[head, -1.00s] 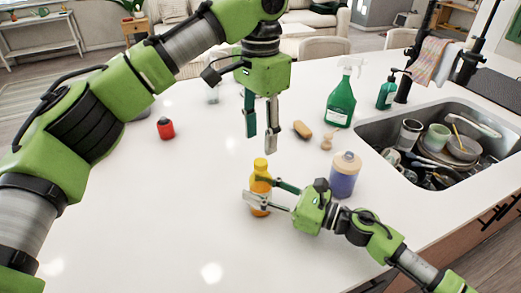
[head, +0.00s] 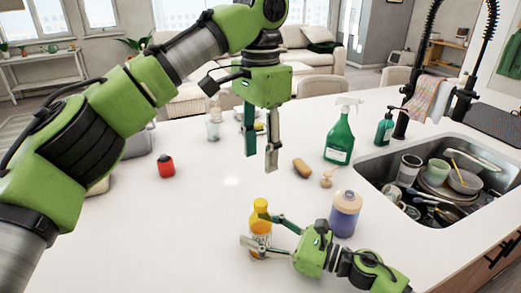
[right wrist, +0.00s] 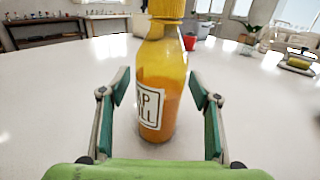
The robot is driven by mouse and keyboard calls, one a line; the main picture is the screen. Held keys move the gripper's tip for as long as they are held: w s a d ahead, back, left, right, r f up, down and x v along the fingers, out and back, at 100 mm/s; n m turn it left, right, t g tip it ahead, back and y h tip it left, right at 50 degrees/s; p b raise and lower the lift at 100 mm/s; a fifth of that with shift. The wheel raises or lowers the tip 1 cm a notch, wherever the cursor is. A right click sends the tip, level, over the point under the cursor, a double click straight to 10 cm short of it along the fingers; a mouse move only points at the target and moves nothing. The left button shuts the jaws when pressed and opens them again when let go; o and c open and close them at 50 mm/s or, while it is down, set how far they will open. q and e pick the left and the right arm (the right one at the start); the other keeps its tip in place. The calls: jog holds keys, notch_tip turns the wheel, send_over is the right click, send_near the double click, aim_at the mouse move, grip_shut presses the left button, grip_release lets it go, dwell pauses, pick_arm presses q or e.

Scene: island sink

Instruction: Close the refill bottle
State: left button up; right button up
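The refill bottle (head: 259,238) stands upright on the white counter, orange liquid inside, with a yellow cap (head: 260,206) on top. In the right wrist view the bottle (right wrist: 158,95) shows a partly turned label, and the cap (right wrist: 167,8) is cut by the top edge. How tightly the cap sits cannot be told. My right gripper (head: 254,230) is low around the bottle; in the right wrist view its fingers (right wrist: 159,88) stand either side with small gaps. My left gripper (head: 261,163) hangs above and beyond the bottle, fingers pointing down, apart and empty.
A purple-blue bottle (head: 345,216) stands right of the refill bottle. A loose pump top (head: 327,180), a brown sponge (head: 302,167) and a green spray bottle (head: 340,137) lie or stand behind. A full sink (head: 368,163) is right. A red jar (head: 166,166) is left; the counter between is clear.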

jog(key=shift+d, duration=0.1)
jog(key=v, duration=1.2)
